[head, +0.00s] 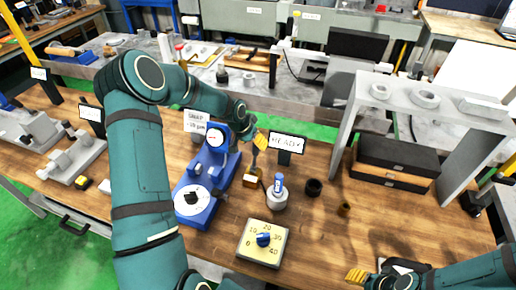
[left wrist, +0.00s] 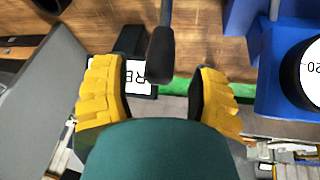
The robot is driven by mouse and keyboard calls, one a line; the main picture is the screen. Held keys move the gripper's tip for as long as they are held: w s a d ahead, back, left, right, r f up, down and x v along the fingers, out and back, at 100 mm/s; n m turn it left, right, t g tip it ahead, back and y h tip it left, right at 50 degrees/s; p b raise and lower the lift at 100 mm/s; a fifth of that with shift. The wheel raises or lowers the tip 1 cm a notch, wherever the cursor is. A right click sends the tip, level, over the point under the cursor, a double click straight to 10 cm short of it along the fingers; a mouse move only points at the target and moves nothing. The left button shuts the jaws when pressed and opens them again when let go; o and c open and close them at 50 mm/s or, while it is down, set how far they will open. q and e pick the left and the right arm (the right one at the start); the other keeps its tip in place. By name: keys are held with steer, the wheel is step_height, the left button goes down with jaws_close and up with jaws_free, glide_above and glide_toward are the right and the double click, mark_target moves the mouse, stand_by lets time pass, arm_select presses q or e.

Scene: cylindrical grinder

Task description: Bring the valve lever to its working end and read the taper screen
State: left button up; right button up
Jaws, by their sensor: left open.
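The valve is a small brass block (head: 251,179) on the bench, right of the blue gauge stand. Its thin lever rises toward my left gripper (head: 256,138). In the left wrist view the lever's dark grip (left wrist: 161,55) hangs between the two yellow fingers of my left gripper (left wrist: 163,95). The fingers are open, with a gap on both sides of the grip. A small screen on a black stand (head: 288,142) stands just behind the valve; its text is too small to read surely. My right gripper (head: 372,274) is partly in view at the bottom right, and its opening is unclear.
The blue gauge stand (head: 205,180) is close left of the valve. A white cylinder with a blue top (head: 278,194), a dark ring (head: 313,187) and a dial plate (head: 262,243) are nearby. A grey shelf (head: 345,125) with dark boxes (head: 395,160) stands right.

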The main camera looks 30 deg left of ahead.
mark_target(256, 155)
arm_select(q)
steer(key=x, duration=0.5)
jaws_close()
